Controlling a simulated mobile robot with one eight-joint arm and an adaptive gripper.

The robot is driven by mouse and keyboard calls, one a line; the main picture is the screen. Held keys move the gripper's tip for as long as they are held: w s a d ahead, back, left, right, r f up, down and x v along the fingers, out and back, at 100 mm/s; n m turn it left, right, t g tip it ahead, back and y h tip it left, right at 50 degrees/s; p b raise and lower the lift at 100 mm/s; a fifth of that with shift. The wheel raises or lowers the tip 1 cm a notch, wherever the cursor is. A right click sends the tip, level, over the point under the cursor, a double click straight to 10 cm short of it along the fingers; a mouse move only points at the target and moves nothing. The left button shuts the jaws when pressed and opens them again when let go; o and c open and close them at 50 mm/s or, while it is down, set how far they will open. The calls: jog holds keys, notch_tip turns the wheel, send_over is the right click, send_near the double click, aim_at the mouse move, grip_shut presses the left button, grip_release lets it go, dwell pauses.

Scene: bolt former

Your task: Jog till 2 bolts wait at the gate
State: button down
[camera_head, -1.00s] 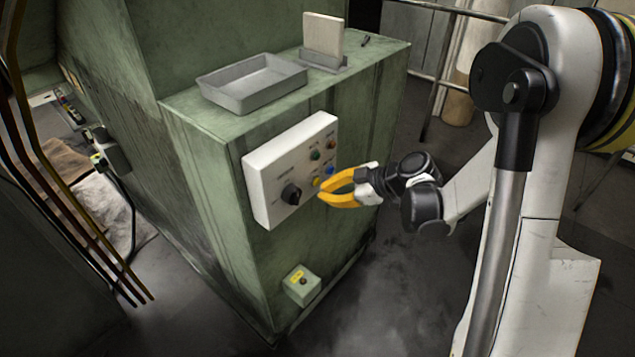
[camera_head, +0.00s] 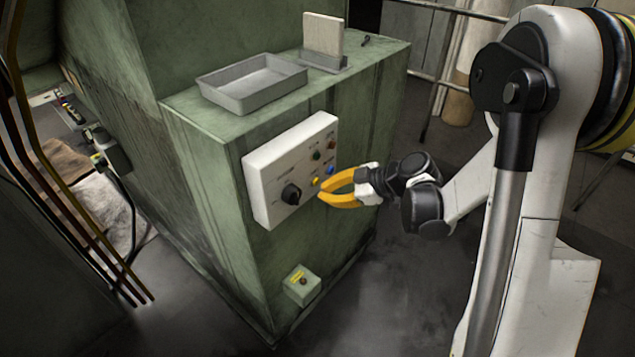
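A white control panel (camera_head: 262,180) is on the green machine's front face. It bears a black rotary knob (camera_head: 291,194), a yellow button (camera_head: 316,182), a blue button (camera_head: 330,170), a green button (camera_head: 317,155) and an orange-red button (camera_head: 332,144). The panel's lettering is too small to read. My gripper (camera_head: 320,193) has yellow fingers whose tips come together close to the yellow button, at the panel's lower right. I cannot tell whether they touch it. Nothing shows between the fingers. I cannot make out any bolts or a gate.
A grey tray (camera_head: 222,96) and a pale upright plate in a grey holder (camera_head: 324,62) stand on the machine's top. A small box with a yellow label (camera_head: 301,286) is low on its front. Brown pipes (camera_head: 62,200) run at the left. The floor in front is clear.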

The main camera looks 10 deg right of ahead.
jog(key=shift+w+a, duration=0.25)
jog(key=shift+w, duration=0.1)
jog(key=shift+w+a, duration=0.25)
jog(key=shift+w, duration=0.1)
dwell(1.9)
dwell(1.5)
jog(key=shift+s+d+b, duration=0.45)
jog(key=shift+s+d, duration=0.05)
jog(key=shift+s, duration=0.2)
jog(key=shift+s+d+b, duration=0.15)
jog(key=shift+s+d, duration=0.6)
jog(key=shift+s, duration=0.3)
jog(key=shift+s+d+b, duration=0.15)
jog(key=shift+s+d, duration=0.55)
jog(key=shift+s, duration=0.3)
